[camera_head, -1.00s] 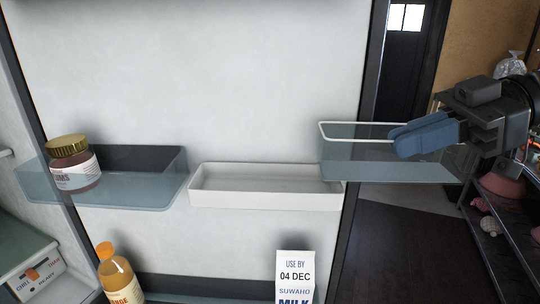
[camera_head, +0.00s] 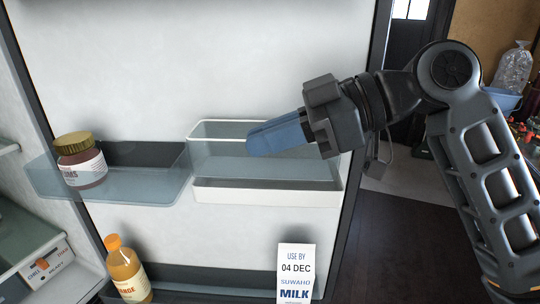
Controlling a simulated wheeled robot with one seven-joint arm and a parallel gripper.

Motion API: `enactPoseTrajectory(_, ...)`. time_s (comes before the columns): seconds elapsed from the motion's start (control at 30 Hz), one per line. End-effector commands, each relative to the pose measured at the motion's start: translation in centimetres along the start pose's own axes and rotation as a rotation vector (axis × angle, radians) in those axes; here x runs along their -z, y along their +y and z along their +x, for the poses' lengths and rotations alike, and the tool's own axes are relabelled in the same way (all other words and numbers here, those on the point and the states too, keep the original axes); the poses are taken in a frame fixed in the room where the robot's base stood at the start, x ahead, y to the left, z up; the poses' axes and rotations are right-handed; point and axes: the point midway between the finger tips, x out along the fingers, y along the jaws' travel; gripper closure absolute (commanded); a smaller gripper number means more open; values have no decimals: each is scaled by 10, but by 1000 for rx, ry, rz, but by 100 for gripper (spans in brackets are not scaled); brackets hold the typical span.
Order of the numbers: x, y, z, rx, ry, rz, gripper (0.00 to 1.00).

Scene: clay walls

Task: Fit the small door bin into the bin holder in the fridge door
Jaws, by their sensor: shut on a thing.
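The small door bin (camera_head: 215,165) is a clear, bluish box with a white rim. It appears over the white bin holder (camera_head: 265,197) on the fridge door, lined up with it side to side. Its lower part shows just above or at the holder's front lip; I cannot tell whether it is seated. My gripper (camera_head: 272,136), with blue fingers, is shut on the bin and reaches in from the right. The fingers hide part of the bin's right side and rim.
A larger clear door bin (camera_head: 130,190) with a gold-lidded jar (camera_head: 82,162) is fixed just left of the holder. Below stand an orange bottle (camera_head: 124,272) and a milk carton (camera_head: 296,275) in a lower shelf. The door's dark edge (camera_head: 362,120) is at the right.

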Motion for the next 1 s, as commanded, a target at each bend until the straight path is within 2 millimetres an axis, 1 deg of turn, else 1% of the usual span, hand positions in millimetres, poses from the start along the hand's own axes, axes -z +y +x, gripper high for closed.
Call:
enactPoseTrajectory(0.03,-10,-1,4,0,0,2,100)
enactPoseTrajectory(0.2,-31,-3,12,0,-2,2,100)
enactPoseTrajectory(0.4,-32,-4,13,4,-6,4,100)
enactPoseTrajectory(0.43,-32,-4,14,5,-6,5,92)
enactPoseTrajectory(0.6,-32,-4,13,4,-5,5,76)
enactPoseTrajectory(0.7,-32,-4,13,4,-5,4,68)
enactPoseTrajectory(0.9,-31,-3,12,3,-3,4,68)
enactPoseTrajectory(1.0,-32,-3,9,1,-3,3,68)
